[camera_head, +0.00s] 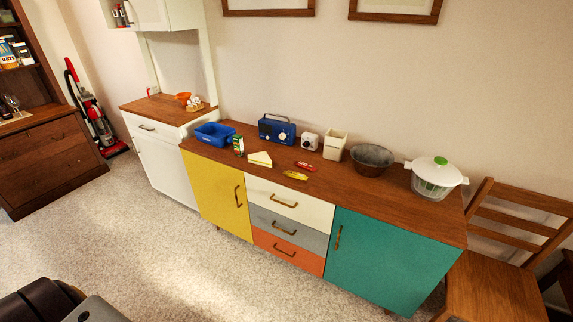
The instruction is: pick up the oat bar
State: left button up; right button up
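Two small flat wrapped items lie on the wooden top of the sideboard: a red one (306,166) and a yellow one (295,175) in front of it. Either could be the oat bar; they are too small to read. A green carton (238,145) and a pale yellow wedge (260,159) stand to their left. Neither of my grippers shows in the head view. Only dark and grey parts, likely mine, show at the bottom left, well away from the sideboard.
A blue bin (214,134), blue radio (277,130), cream canister (334,144), dark bowl (371,159) and salad spinner (436,176) stand on the sideboard (420,220). A wooden chair (500,290) is at its right. Open carpet (200,270) lies in front.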

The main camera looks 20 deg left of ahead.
aim_at(297, 175)
jog(key=i+j+u, duration=0.2)
jog(key=j, duration=0.3)
jog(key=i+j+u, duration=0.15)
jog(key=i+j, duration=0.25)
